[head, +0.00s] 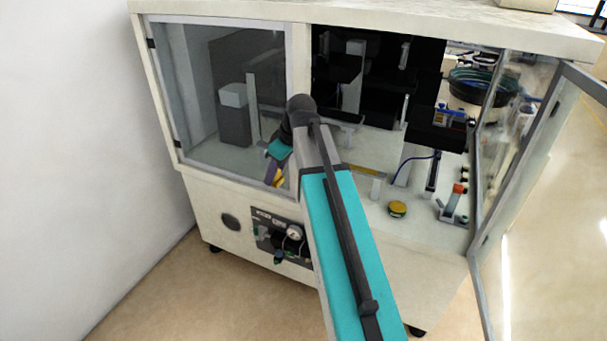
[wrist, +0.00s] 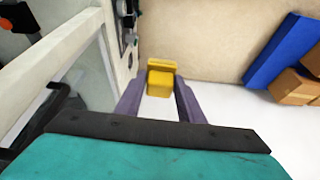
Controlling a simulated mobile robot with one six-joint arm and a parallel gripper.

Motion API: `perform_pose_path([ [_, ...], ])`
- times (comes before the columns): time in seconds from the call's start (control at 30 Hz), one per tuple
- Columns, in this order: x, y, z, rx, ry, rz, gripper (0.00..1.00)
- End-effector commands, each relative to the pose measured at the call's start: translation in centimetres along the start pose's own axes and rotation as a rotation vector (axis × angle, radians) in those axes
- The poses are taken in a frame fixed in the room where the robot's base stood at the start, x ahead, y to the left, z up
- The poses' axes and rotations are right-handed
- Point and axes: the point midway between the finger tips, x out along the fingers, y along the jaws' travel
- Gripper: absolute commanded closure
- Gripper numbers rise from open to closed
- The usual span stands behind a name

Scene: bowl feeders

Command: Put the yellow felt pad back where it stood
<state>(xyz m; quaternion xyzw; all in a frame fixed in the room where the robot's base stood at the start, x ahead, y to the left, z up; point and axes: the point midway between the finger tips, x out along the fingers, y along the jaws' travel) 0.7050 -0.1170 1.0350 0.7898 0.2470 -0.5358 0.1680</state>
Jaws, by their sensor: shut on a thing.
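The yellow felt pad (wrist: 160,84) is a small yellow block held between my two purple fingertips in the wrist view. My gripper (wrist: 160,88) is shut on it. In the head view my gripper (head: 275,174) hangs in front of the left glass pane of the machine cabinet, outside it, and only a bit of yellow shows there. My own arm hides part of the cabinet front. A round yellow-topped item with a dark base (head: 397,209) stands on the cabinet's inner floor, right of my arm.
The white cabinet (head: 420,246) is open on the right, its glass door (head: 535,135) swung outward. Inside are a bowl feeder (head: 483,86) and a small orange-topped fixture (head: 458,190). A gauge panel (head: 282,234) is below. A blue panel (wrist: 283,50) and cardboard boxes (wrist: 297,87) show in the wrist view.

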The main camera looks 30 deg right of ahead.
Motion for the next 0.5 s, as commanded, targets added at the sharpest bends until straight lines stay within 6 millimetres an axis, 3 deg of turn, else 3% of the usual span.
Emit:
perform_pose_path([
  [0.3, 0.6, -6.8, -5.5, 0.080, -0.003, 0.035, 0.83],
  [0.5, 0.3, -9.7, -7.3, 0.225, -0.002, 0.093, 0.83],
])
